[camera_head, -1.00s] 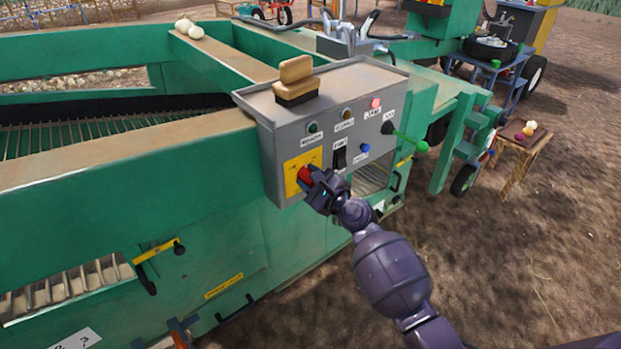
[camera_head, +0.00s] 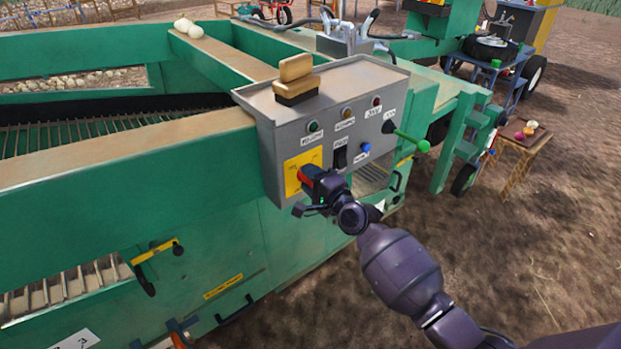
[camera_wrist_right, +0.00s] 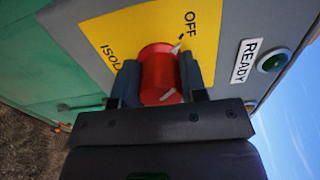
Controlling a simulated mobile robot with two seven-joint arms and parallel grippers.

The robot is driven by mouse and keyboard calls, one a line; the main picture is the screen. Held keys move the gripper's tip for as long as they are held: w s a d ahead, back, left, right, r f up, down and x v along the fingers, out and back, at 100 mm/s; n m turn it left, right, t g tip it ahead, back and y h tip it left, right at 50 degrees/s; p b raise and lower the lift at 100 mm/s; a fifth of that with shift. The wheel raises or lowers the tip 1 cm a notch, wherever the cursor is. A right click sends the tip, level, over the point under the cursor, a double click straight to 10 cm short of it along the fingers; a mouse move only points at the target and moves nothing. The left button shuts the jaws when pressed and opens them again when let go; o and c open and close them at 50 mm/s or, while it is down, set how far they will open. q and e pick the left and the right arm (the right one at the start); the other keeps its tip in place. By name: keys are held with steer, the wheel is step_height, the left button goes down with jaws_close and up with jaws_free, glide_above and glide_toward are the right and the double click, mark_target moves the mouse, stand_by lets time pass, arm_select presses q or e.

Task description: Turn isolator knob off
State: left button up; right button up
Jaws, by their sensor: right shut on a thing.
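The red isolator knob (camera_head: 304,176) sits on a yellow plate (camera_head: 292,189) at the lower left of the grey control box (camera_head: 270,140). My right gripper (camera_head: 312,184) is at the knob, its fingers shut on the knob's two sides. In the right wrist view the red knob (camera_wrist_right: 160,72) is between the two dark fingers. A white mark at the knob's upper right edge lies near the printed word OFF (camera_wrist_right: 190,22). The gripper covers part of the yellow plate in the head view. My left gripper is not in view.
A black switch (camera_head: 340,158), a blue knob (camera_head: 365,147) and a green-tipped lever (camera_head: 410,141) are right of the isolator. Indicator lamps line the panel top, including a dark red one (camera_head: 376,101). Open soil is at right.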

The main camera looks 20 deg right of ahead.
steer(key=shift+n, duration=0.4)
steer(key=o, duration=0.9)
steer(key=p+v, duration=0.1)
steer(key=v, duration=0.9)
steer(key=shift+s+d, duration=0.1)
steer(key=shift+s, duration=0.3)
